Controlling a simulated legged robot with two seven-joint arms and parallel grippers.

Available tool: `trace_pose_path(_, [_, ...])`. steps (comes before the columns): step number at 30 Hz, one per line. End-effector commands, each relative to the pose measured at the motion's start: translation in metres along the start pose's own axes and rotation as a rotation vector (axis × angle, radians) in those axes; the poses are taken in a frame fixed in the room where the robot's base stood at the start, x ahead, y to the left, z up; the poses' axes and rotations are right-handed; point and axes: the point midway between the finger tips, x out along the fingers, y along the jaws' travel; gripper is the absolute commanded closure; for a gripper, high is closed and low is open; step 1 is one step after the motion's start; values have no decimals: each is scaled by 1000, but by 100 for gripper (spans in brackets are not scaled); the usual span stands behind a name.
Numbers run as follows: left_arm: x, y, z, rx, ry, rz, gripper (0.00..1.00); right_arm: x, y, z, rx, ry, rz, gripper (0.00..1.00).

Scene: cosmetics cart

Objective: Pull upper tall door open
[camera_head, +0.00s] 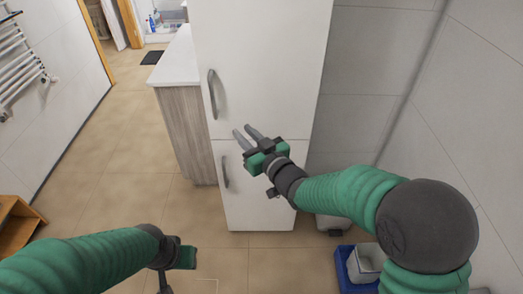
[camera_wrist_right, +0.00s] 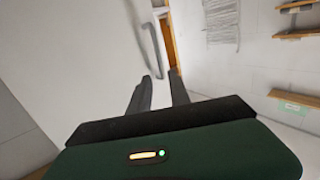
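The upper tall door (camera_head: 265,60) is a white cabinet door and looks closed. Its grey curved handle (camera_head: 212,94) is near the door's left edge and also shows in the right wrist view (camera_wrist_right: 153,48). My right gripper (camera_head: 243,131) is in front of the cabinet, below and to the right of that handle. Its two fingers are apart with nothing between them, and in the right wrist view (camera_wrist_right: 160,77) they point toward the handle without holding it.
A lower white door (camera_head: 258,200) with its own handle (camera_head: 225,172) is below. A wood-sided counter (camera_head: 185,130) stands left of the cabinet. A blue bin (camera_head: 345,265) is on the floor at right. A towel rail (camera_head: 22,65) hangs on the left wall. Open tiled floor lies left.

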Motion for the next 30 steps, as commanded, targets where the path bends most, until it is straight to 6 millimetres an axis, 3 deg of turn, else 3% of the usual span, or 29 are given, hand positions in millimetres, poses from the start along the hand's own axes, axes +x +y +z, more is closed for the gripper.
trace_pose_path(9, [8, 0, 2, 0, 0, 0, 64, -94, 0, 1, -2, -1, 4, 77])
trace_pose_path(13, [8, 0, 2, 0, 0, 0, 64, -121, -1, 1, -1, -2, 2, 77])
trace_pose_path(18, [8, 0, 2, 0, 0, 0, 64, -136, -1, 3, -1, -4, 1, 77])
trace_pose_path(30, [8, 0, 2, 0, 0, 0, 64, -138, -2, 2, -1, -3, 0, 77])
